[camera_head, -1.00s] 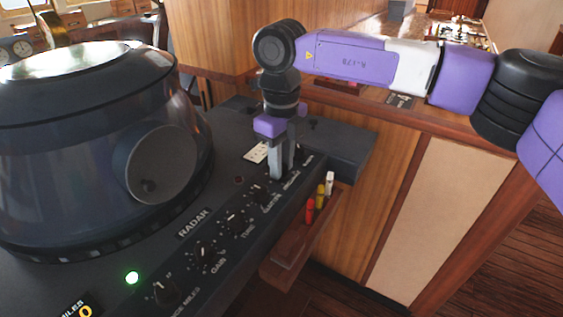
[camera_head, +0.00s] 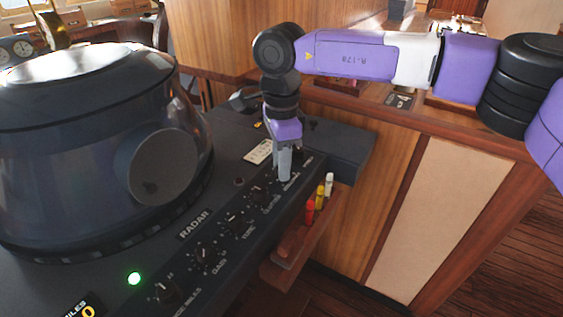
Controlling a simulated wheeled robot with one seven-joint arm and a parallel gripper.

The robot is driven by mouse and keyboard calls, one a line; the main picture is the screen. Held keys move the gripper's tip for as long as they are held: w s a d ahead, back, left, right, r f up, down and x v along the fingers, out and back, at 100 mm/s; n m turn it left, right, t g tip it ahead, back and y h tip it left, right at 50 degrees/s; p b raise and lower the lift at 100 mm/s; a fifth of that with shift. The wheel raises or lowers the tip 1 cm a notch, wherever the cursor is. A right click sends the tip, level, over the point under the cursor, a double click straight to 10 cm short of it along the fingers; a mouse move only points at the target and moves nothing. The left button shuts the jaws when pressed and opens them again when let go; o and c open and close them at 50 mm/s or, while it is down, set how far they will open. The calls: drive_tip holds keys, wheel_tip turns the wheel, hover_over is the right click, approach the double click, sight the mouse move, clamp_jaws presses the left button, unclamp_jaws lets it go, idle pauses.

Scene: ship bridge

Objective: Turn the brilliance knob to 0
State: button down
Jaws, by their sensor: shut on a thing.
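The radar console (camera_head: 120,258) carries a row of black knobs along its sloped front edge. My gripper (camera_head: 284,172) points down at the far end of this row, with its fingertips at the panel. It is shut on a knob there, which the fingers hide. The printed label beside it is too small to read surely, so I cannot confirm from the lettering that it is the brilliance knob. The knob's pointer and scale are also hidden. The clutter knob (camera_head: 259,192), tune knob (camera_head: 234,217) and gain knob (camera_head: 206,255) show uncovered nearer the camera.
A large round radar hood (camera_head: 85,150) stands left of the knobs. A wooden holder (camera_head: 292,252) with red, yellow and white markers (camera_head: 320,196) is fixed just right of the gripper. A wooden cabinet stands behind my arm.

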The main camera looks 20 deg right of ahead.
drive_tip(key=n, duration=0.4)
drive_tip(key=shift+r+n, duration=0.1)
drive_tip(key=shift+n, duration=0.2)
drive_tip(key=shift+n+p, duration=0.45)
drive_tip(key=shift+n, duration=1.35)
drive_tip(key=c, duration=1.1)
unclamp_jaws()
drive_tip(key=shift+c, duration=0.2)
wheel_tip(320, 180, up, 8)
drive_tip(key=shift+f+b, duration=0.15)
drive_tip(key=shift+b, duration=0.15)
